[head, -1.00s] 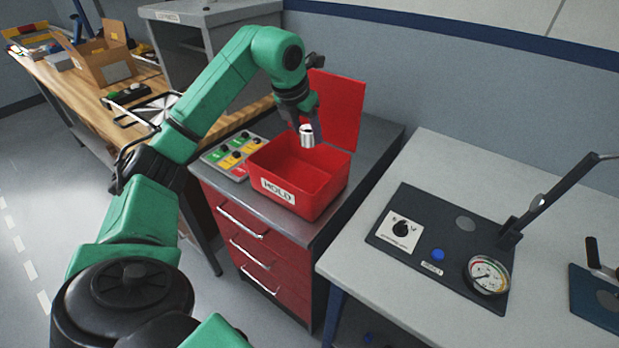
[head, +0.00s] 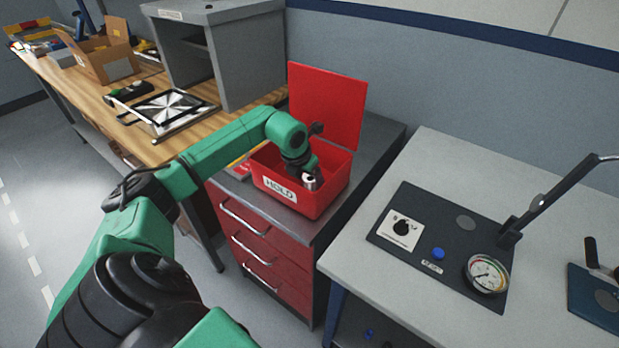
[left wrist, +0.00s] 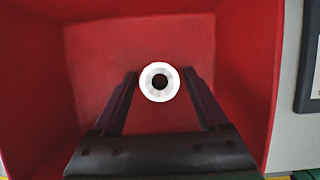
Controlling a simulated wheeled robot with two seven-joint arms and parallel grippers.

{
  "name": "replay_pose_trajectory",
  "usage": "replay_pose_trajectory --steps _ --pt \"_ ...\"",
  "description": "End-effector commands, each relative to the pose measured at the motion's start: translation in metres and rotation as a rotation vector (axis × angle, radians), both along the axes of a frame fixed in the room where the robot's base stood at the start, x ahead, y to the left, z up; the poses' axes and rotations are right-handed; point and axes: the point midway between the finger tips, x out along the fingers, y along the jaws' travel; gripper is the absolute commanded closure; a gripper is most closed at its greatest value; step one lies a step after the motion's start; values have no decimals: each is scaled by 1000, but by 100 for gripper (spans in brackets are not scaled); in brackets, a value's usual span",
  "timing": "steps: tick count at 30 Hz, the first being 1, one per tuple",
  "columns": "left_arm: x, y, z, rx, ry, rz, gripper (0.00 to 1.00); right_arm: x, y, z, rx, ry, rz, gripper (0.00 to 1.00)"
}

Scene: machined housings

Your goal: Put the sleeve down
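The sleeve (head: 309,181) is a small pale metal ring-shaped part with a dark bore. In the left wrist view the sleeve (left wrist: 160,66) sits end-on between the two fingertips, with no clear gap on either side. My left gripper (head: 306,172) reaches down inside the open red box marked HOLD (head: 279,189) and is shut on the sleeve. In the left wrist view my left gripper (left wrist: 160,82) has the red floor and walls of the box (left wrist: 248,60) around it. Whether the sleeve touches the floor cannot be told. My right gripper is not in view.
The red lid (head: 328,105) stands open behind the box. The box rests on a drawer cabinet (head: 372,150). A sign plate partly shows left of the box, behind my arm. To the right, a pale table (head: 440,165) carries a dark panel with a gauge (head: 487,273).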

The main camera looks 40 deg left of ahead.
Motion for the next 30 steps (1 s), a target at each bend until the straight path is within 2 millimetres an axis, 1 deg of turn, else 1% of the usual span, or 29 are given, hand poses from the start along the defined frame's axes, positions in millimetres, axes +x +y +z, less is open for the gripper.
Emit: replay_pose_trajectory --steps 8,10,11,14,17,21,24,27,30 --pt "0 0 1 0 0 0 16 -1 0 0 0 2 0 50" --pt "0 0 4 0 0 0 16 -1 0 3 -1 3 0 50" --pt "-1 0 5 0 -1 0 16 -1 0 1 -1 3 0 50" --pt "-6 1 18 2 -4 0 16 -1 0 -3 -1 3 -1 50" --pt "-16 0 42 5 -4 0 16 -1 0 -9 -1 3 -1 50" --pt "-31 -1 78 3 -4 0 16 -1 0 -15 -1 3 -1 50" --pt "-40 -2 98 2 -3 1 16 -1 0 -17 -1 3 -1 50" --pt "-44 -3 110 0 -1 0 16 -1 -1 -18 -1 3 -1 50" --pt "-46 -3 113 0 0 0 16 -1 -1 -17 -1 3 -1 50"
